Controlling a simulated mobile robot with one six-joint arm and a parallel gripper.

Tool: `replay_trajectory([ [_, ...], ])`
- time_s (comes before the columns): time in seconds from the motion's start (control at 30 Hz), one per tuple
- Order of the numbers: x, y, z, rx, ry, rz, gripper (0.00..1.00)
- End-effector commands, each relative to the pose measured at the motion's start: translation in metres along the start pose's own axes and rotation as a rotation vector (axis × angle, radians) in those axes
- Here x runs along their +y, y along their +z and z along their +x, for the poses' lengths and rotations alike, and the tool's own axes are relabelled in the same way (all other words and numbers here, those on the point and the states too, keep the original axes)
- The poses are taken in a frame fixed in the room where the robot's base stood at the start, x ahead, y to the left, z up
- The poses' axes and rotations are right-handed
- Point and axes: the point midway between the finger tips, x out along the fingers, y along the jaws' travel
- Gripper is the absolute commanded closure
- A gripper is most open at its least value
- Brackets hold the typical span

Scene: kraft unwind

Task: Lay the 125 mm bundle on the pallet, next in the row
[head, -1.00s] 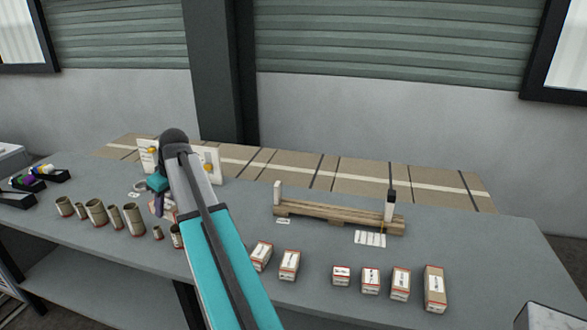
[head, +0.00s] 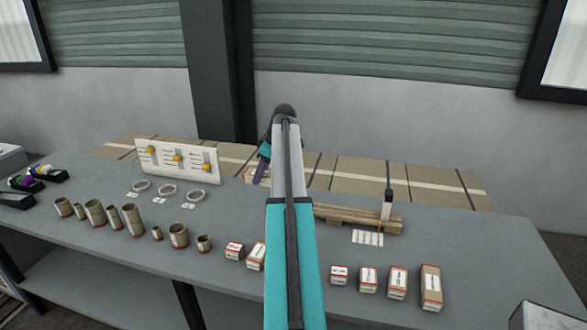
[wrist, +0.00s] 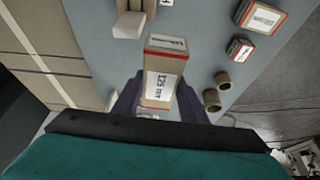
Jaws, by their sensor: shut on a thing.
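The 125 mm bundle (wrist: 160,80) is a tan box-shaped pack with red edges and a white label reading 125 mm. My gripper (wrist: 157,98) is shut on it, with a dark finger on each side, in the wrist view. In the head view my gripper (head: 262,168) is mostly behind my arm, and I cannot clearly make out the bundle there. The wooden pallet (head: 350,216) lies on the table right of my arm, its left part hidden by the arm. A pallet end (wrist: 150,6) shows at the wrist view's top.
Several labelled bundles (head: 398,283) stand along the table's front. Cardboard cores (head: 95,212) stand at the left. A white board with yellow sliders (head: 205,168) stands behind white rings (head: 168,190). A marked card (head: 367,238) lies before the pallet.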

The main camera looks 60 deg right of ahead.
Motion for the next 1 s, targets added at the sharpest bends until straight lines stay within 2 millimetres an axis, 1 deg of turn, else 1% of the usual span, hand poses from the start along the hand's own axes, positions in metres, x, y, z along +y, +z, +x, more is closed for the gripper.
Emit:
replay_trajectory([
  [0.03, 0.017, 0.015, -0.008, 0.000, 0.000, 0.000, 0.99],
  [0.2, 0.049, 0.059, -0.026, 0.000, -0.010, -0.021, 0.99],
  [0.3, 0.060, 0.078, -0.034, 0.000, -0.013, -0.031, 0.99],
  [0.4, 0.067, 0.090, -0.038, 0.000, -0.016, -0.037, 0.99],
  [0.53, 0.070, 0.095, -0.040, 0.000, -0.018, -0.042, 0.99],
  [1.0, 0.069, 0.096, -0.038, 0.000, -0.017, -0.042, 0.99],
])
